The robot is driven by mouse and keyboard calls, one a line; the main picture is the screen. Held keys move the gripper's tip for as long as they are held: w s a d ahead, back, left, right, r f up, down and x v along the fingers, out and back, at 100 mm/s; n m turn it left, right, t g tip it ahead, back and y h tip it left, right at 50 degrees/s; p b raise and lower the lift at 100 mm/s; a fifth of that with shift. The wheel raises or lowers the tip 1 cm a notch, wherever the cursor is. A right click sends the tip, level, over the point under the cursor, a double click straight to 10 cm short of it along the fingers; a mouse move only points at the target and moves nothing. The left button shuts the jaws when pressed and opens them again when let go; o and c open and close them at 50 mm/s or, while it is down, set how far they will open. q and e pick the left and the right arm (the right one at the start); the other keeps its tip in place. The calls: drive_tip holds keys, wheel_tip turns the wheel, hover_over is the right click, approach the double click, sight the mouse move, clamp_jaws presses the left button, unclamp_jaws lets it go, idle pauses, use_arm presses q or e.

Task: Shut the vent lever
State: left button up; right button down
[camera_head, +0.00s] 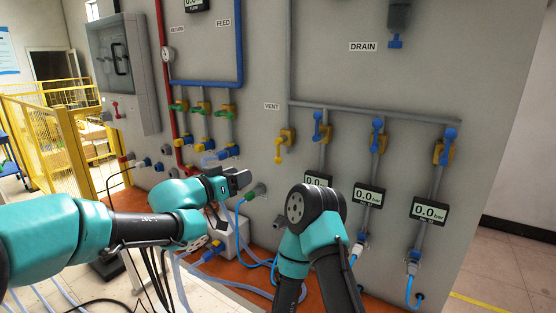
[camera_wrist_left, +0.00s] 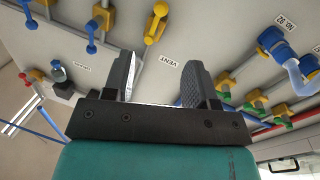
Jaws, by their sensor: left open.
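The vent lever (camera_head: 280,150) is a yellow handle on a yellow valve body, hanging down beside the VENT label (camera_head: 271,106) on the grey panel. In the left wrist view the yellow lever (camera_wrist_left: 155,24) shows beyond the fingertips, near the top, with the VENT label between the fingers. My left gripper (camera_head: 243,179) is below and to the left of the lever, apart from it. In the left wrist view my left gripper (camera_wrist_left: 160,75) is open, with nothing between its fingers. My right arm shows at bottom centre, but its gripper does not.
Several blue-handled valves (camera_head: 377,135) stand right of the vent lever, above digital gauges (camera_head: 368,195). Green-handled valves (camera_head: 201,107) and blue knobs sit to the left. A green-and-grey fitting (camera_head: 255,191) is close to my left gripper. Blue hoses hang below.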

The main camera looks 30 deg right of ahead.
sight(275, 161)
use_arm(q)
drive_tip(key=x, duration=1.7)
drive_tip(key=shift+w+d+f, duration=0.1)
drive_tip(key=shift+d+f, duration=0.05)
clamp_jaws()
